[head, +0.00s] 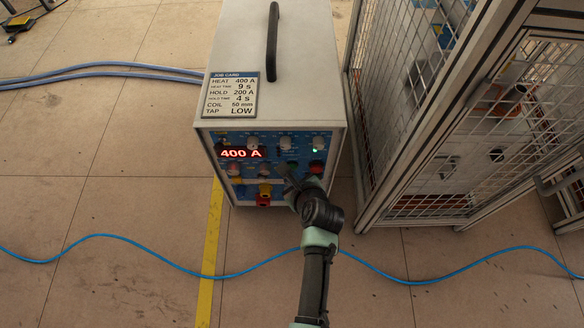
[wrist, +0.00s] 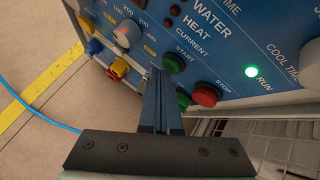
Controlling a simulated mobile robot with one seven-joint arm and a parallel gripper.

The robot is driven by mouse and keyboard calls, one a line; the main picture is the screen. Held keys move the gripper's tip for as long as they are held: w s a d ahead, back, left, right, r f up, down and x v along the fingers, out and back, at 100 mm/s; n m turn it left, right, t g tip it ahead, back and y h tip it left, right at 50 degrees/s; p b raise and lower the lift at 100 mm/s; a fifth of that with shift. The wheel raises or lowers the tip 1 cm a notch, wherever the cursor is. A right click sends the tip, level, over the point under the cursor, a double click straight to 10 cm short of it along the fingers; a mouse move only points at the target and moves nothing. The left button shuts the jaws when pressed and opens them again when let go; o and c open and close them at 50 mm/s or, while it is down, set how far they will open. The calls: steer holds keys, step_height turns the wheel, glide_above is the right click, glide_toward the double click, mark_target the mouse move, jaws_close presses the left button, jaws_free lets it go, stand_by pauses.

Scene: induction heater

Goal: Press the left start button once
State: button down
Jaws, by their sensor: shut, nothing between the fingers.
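The heater (head: 275,50) is a grey box with a blue control panel (wrist: 215,45). In the wrist view a green button (wrist: 174,63) sits below the word START. A second green button (wrist: 184,101) shows lower down, partly hidden by my fingers. A red button (wrist: 207,94) sits below STOP. My gripper (wrist: 160,73) is shut and empty, its tips just left of and below the upper green button in the picture. I cannot tell whether they touch the panel. In the head view my gripper (head: 286,172) is at the lower panel and hides part of it.
The red display (head: 241,153) reads 400 A and the green RUN lamp (wrist: 252,71) is lit. Knobs and coloured sockets (wrist: 118,68) are left of my fingers. A mesh cage (head: 450,120) stands close on the right. A blue cable (head: 130,243) crosses the floor.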

stand_by(0.4)
steer(key=shift+s+p, duration=0.8)
steer(key=s+p, duration=0.3)
steer(key=s, duration=0.2)
stand_by(0.9)
